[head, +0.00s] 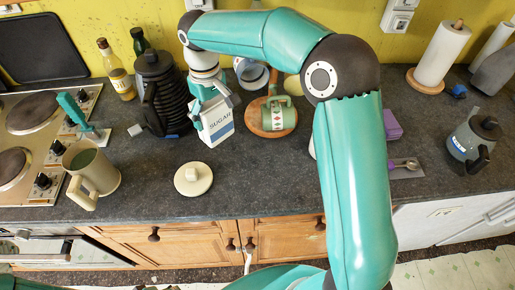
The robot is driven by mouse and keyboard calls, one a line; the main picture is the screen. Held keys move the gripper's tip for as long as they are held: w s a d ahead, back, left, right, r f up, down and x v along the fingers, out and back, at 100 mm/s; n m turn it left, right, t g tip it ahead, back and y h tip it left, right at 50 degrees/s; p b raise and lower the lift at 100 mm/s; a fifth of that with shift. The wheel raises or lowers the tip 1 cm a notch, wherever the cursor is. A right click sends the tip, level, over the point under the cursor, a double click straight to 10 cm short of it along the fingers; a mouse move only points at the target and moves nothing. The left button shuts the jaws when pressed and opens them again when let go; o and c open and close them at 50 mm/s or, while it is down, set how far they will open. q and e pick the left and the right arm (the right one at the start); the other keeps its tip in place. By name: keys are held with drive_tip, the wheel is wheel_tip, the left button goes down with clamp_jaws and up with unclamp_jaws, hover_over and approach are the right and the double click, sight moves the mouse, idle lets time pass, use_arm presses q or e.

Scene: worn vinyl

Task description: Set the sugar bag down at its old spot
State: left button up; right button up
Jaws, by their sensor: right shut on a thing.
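The sugar bag (218,126) is a white and blue pack marked SUGAR, in the middle left of the head view. My right gripper (211,100) is shut on its upper part, reaching down from above. The bag leans a little, and I cannot tell whether its base touches the dark worktop (255,185). The fingers hide part of the bag's top. My left gripper is not in view.
A black ribbed pot (162,98) stands close left of the bag. A cream lid (193,180) lies in front. A cream jug (95,172) stands farther left. Worktop right of the lid is clear.

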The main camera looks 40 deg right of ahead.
drive_tip(key=s+d+f+n+b, duration=0.1)
drive_tip(key=s+d+n+b, duration=0.1)
drive_tip(key=s+n, duration=0.6)
drive_tip(key=s+d, duration=0.1)
drive_tip(key=s, duration=0.5)
drive_tip(key=shift+s+d+n+b, duration=0.3)
drive_tip(key=shift+s+d+b, duration=0.05)
drive_tip(key=shift+b, duration=0.05)
drive_tip(key=shift+f, duration=0.15)
drive_tip(key=shift+s+f+b, duration=0.1)
drive_tip(key=shift+f+b, duration=2.2)
drive_tip(key=shift+f, duration=0.6)
drive_tip(key=shift+f+b, duration=0.35)
drive_tip(key=shift+f, duration=0.25)
drive_tip(key=o, duration=1.2)
